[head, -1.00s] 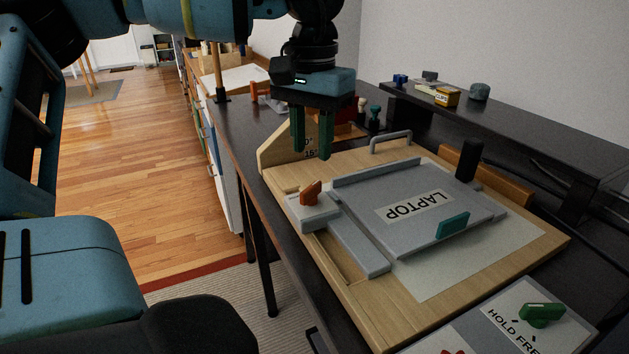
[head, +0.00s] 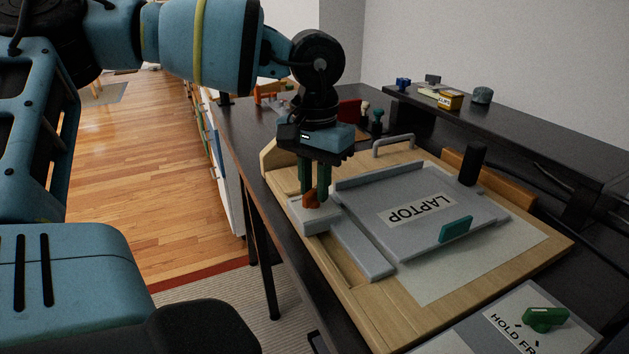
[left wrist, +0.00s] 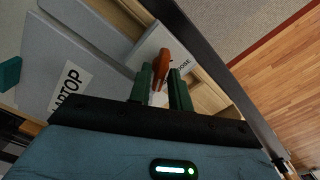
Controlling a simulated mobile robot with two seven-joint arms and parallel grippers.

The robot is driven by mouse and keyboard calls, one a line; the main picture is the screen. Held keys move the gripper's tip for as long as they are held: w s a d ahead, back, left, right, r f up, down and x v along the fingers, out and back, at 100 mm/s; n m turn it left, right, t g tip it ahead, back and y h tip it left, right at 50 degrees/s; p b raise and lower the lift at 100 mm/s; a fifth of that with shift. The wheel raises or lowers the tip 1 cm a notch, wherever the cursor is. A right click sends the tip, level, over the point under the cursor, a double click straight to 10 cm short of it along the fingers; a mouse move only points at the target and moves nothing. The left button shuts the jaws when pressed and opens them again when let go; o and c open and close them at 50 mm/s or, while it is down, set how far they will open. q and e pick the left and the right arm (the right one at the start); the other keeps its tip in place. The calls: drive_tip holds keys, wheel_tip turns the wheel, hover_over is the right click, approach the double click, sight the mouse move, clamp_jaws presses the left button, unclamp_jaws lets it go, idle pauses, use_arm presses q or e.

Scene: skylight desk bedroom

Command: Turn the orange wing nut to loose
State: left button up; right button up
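The orange wing nut (head: 311,201) sits on a light grey block (head: 311,220) at the left of the wooden board. My left gripper (head: 313,194) points down at it with its green fingers apart. In the left wrist view, the wing nut (left wrist: 163,65) shows between and just beyond the fingertips (left wrist: 161,72), one finger on each side. A narrow gap shows between the fingers; contact with the nut is not clear. Part of a "LOOSE" label (left wrist: 184,65) shows beside the nut, partly hidden by a finger. My right gripper is not in view.
A grey plate marked LAPTOP (head: 422,212) with a teal tab (head: 456,229) lies on the wooden board (head: 380,317), right of the nut. A grey bar (head: 362,246) adjoins the block. A panel with a green knob (head: 545,319) is at front right. A dark shelf (head: 530,123) stands behind.

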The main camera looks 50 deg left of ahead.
use_arm(q)
clamp_jaws()
